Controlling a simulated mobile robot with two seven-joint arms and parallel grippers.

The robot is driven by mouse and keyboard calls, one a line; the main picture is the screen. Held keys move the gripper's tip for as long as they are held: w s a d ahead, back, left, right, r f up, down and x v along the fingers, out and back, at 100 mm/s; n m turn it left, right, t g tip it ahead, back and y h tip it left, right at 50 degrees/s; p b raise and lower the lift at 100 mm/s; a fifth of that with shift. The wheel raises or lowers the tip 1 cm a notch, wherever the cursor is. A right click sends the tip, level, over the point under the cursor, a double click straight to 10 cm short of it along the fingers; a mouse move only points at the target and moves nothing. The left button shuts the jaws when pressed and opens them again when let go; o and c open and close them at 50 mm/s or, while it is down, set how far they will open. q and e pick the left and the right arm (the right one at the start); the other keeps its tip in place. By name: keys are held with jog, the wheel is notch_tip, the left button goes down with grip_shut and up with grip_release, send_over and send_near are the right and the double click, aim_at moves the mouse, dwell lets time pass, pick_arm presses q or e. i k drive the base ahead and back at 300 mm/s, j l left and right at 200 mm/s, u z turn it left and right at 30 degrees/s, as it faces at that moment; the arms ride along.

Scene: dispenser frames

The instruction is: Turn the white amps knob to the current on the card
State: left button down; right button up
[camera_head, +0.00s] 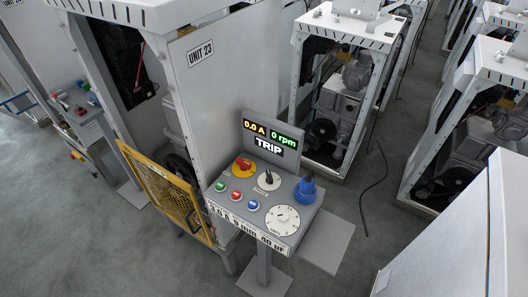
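The white amps knob (283,219) is a round dial at the front right of the control panel (250,207), with dark marks around its rim. Its pointer setting is too small to read. A white strip card (247,229) with black print runs along the panel's front edge; its characters are too small to read surely. The display (268,136) behind the panel shows 0.0 A, 0 rpm and TRIP. Neither of my grippers is in view.
A red knob on a yellow disc (243,166), a black selector (268,179), a blue knob (306,189) and small green, red and blue buttons (237,196) share the panel. A yellow mesh guard (168,194) stands open to its left. A cable (373,185) lies on the floor.

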aim_at(283, 216)
jog(key=z, duration=0.15)
jog(key=k+j+u, duration=0.15)
jog(key=k+j, duration=0.6)
